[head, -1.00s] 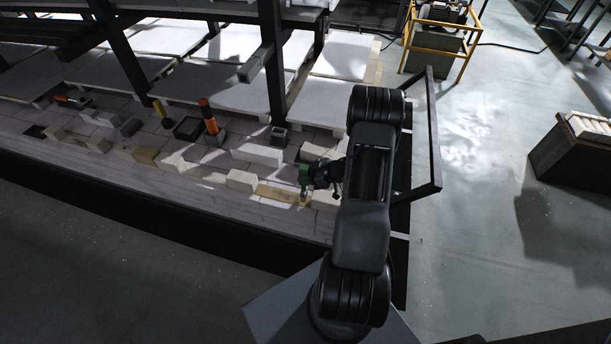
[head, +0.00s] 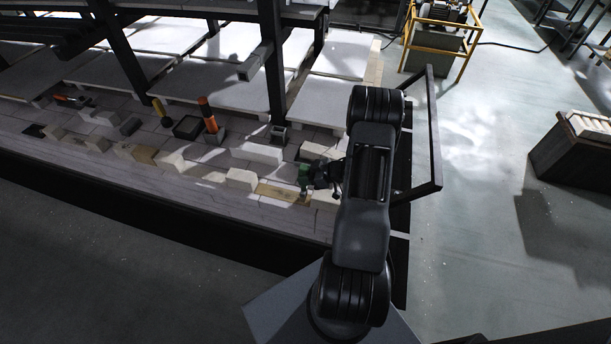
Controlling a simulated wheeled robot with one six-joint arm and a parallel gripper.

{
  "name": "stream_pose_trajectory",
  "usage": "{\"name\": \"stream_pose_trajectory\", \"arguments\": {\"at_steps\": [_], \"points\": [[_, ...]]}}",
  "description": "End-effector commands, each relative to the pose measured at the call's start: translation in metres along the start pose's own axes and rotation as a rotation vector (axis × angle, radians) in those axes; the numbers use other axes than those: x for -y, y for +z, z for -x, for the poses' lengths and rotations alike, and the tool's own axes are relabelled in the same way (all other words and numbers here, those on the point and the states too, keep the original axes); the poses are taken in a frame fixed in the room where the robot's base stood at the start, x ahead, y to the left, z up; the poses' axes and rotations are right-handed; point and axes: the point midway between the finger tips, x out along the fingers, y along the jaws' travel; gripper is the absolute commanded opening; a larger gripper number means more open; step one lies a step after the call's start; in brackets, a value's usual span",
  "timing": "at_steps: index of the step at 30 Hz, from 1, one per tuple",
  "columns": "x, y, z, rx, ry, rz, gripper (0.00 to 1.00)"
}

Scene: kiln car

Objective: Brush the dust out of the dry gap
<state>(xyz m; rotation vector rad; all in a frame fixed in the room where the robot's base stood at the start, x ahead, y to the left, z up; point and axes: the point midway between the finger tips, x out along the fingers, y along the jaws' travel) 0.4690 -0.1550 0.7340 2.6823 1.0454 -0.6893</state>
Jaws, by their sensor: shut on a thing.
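My gripper (head: 316,176) is at the right end of the row of blocks on the kiln car deck. It is shut on a green-handled tool (head: 303,174), which looks like the brush. The tool points down, and its lower end is at the right part of a tan, dusty-looking gap (head: 277,192). The gap lies between a pale block (head: 241,179) on its left and another pale block (head: 324,200) on its right. I cannot tell whether the bristles touch the floor of the gap. My wrist hides part of the area behind it.
A dark post (head: 272,75) rises from the deck behind the blocks. An orange-and-black cylinder (head: 208,115), a dark tray (head: 187,128) and a yellow-handled tool (head: 160,111) stand farther left. White slabs (head: 333,100) lie behind. A dark frame (head: 434,130) borders the right end.

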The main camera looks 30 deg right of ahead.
Motion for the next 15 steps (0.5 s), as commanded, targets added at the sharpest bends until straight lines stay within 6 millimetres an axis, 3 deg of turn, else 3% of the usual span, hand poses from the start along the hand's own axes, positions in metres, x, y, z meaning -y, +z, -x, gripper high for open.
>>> {"name": "stream_pose_trajectory", "arguments": {"at_steps": [15], "points": [[-0.0002, 0.0047, -0.0026, 0.0, 0.0, 0.0, 0.0]]}}
